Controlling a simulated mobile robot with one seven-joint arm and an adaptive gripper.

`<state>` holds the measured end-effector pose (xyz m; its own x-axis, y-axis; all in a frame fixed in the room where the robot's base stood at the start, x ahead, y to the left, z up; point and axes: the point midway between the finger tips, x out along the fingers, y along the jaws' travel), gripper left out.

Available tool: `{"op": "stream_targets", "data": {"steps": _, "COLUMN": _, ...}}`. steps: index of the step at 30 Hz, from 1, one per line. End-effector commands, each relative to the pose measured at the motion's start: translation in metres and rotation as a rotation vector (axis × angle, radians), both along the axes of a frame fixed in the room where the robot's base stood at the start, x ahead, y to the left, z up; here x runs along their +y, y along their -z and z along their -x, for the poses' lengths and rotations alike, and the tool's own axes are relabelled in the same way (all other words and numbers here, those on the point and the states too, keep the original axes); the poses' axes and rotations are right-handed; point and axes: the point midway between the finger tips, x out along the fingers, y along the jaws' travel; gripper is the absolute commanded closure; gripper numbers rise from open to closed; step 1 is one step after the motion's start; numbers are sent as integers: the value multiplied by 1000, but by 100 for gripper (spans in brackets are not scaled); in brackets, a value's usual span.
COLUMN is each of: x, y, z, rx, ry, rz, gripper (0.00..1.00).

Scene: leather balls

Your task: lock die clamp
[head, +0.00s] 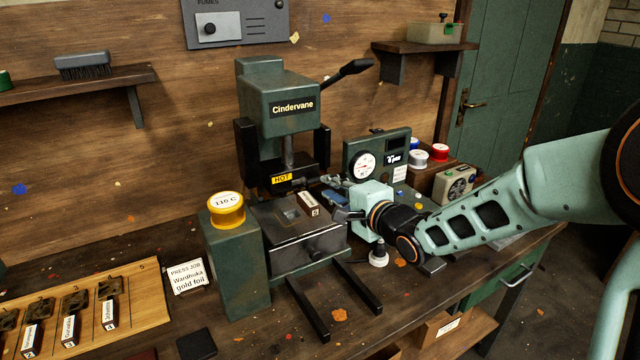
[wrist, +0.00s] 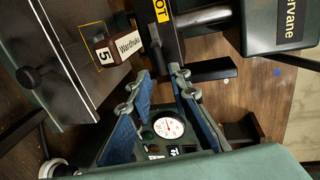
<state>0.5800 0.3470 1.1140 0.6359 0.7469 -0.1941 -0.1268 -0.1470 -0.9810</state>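The die block (head: 308,203), labelled 5, sits on the press bed (head: 305,245). In the wrist view the die (wrist: 118,47) reads "Wardruka" and lies by a yellow outline on the bed (wrist: 50,45). A black knob on a short rod (wrist: 27,77) is at the bed's edge; it looks like the clamp handle, but whether it is locked I cannot tell. My gripper (head: 335,200) is at the right side of the bed, close to the die. Its blue-padded fingers (wrist: 160,76) are apart with nothing visible between them. In the head view the gripper partly hides the bed's right edge.
The press head (head: 280,105) with a HOT label (head: 282,179) hangs above the bed. A dial gauge box (head: 377,155) stands behind my gripper.

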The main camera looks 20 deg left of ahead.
Motion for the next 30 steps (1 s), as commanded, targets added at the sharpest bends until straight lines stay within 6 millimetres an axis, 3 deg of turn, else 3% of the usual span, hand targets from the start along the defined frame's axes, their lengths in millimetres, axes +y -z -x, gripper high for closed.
{"op": "stream_targets", "data": {"steps": 3, "x": 19, "y": 6, "z": -14, "rx": 2, "ry": -3, "rz": -2, "gripper": 82}}
{"op": "stream_targets", "data": {"steps": 9, "x": 36, "y": 10, "z": -30, "rx": 1, "ry": -1, "rz": 1, "gripper": 82}}
{"op": "stream_targets", "data": {"steps": 21, "x": 41, "y": 11, "z": -36, "rx": 0, "ry": 1, "rz": 2, "gripper": 82}}
{"op": "stream_targets", "data": {"steps": 26, "x": 41, "y": 11, "z": -36, "rx": 0, "ry": 1, "rz": 2, "gripper": 99}}
{"op": "stream_targets", "data": {"steps": 30, "x": 41, "y": 11, "z": -36, "rx": 0, "ry": 1, "rz": 2, "gripper": 100}}
